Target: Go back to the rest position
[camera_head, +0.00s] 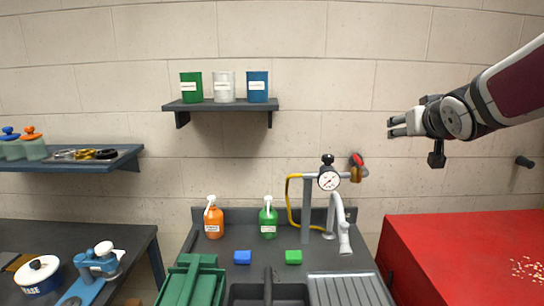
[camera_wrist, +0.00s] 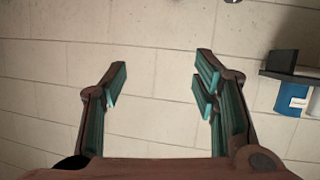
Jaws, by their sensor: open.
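My gripper (camera_head: 392,127) is held up at the right in the head view, in front of the block wall and above the level of the tap. It points left and is open and empty. In the wrist view, my gripper (camera_wrist: 158,85) shows two spread fingers with teal pads, with only the pale wall between them.
A wall shelf (camera_head: 221,105) holds a green, a white and a blue can. Below are the sink counter with an orange bottle (camera_head: 213,220), a green bottle (camera_head: 268,220), a gauge (camera_head: 328,180) and a tap (camera_head: 338,220). A red table (camera_head: 440,250) stands right. The air around my gripper is clear.

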